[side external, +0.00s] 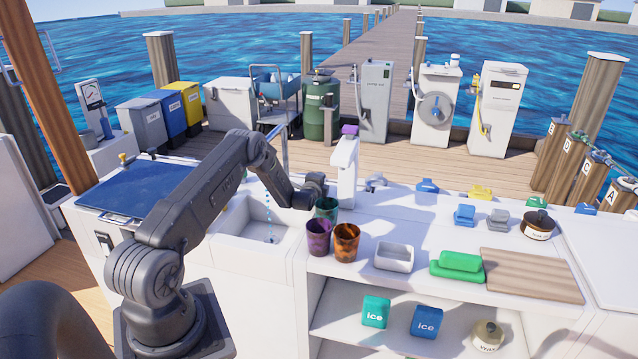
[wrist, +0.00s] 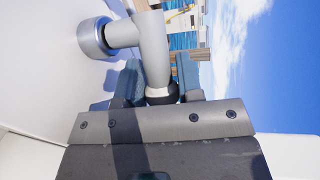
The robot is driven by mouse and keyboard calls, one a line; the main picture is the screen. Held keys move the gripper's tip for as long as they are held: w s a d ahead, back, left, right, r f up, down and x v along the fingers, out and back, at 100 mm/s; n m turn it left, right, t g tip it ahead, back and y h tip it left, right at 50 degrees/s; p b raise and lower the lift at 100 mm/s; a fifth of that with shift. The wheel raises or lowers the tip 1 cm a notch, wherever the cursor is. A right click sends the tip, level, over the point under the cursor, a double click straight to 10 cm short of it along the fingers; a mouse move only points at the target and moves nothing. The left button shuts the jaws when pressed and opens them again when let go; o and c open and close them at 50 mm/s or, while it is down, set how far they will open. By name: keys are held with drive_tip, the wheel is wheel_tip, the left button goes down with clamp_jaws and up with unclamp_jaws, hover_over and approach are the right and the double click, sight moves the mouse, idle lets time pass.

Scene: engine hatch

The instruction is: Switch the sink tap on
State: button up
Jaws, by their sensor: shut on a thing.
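The sink (side external: 262,215) is a white basin set in the white counter, partly hidden by my arm. In the wrist view a grey tap lever (wrist: 151,50) with a black tip stands between my two blue-grey fingers. A side stub with a round metal end (wrist: 93,38) branches from it. My gripper (wrist: 160,88) is shut on this lever near its tip. In the side view my gripper (side external: 318,188) is at the sink's right edge, and the hold is hidden. Thin strings of small blue dots (side external: 270,230) show over the sink; I cannot tell whether they are water.
A green cup (side external: 326,208), a purple cup (side external: 318,238) and an orange-brown cup (side external: 346,243) stand close by my gripper. A white post with a purple top (side external: 346,160) rises just behind.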

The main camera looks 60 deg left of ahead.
drive_tip(key=shift+s, duration=0.1)
clamp_jaws()
drive_tip(key=shift+s+d+m+t+h, duration=0.1)
drive_tip(key=shift+s+m+t+h, duration=0.15)
drive_tip(key=shift+m+t+h, duration=0.45)
drive_tip(key=shift+s+m+t+h, duration=0.2)
drive_tip(key=shift+m+t+h, duration=0.25)
drive_tip(key=shift+m+h, duration=0.5)
drive_tip(key=shift+s+d+m+t+h, duration=0.1)
drive_tip(key=shift+s+m+t+h, duration=0.15)
drive_tip(key=shift+m+t+h, duration=0.55)
drive_tip(key=shift+g+h, duration=0.25)
drive_tip(key=o, duration=1)
unclamp_jaws()
drive_tip(key=shift+o, duration=0.2)
drive_tip(key=shift+s, duration=0.1)
drive_tip(key=v, duration=1.3)
drive_tip(key=shift+s+d, duration=0.2)
drive_tip(key=shift+s, duration=0.05)
drive_tip(key=shift+r, duration=0.1)
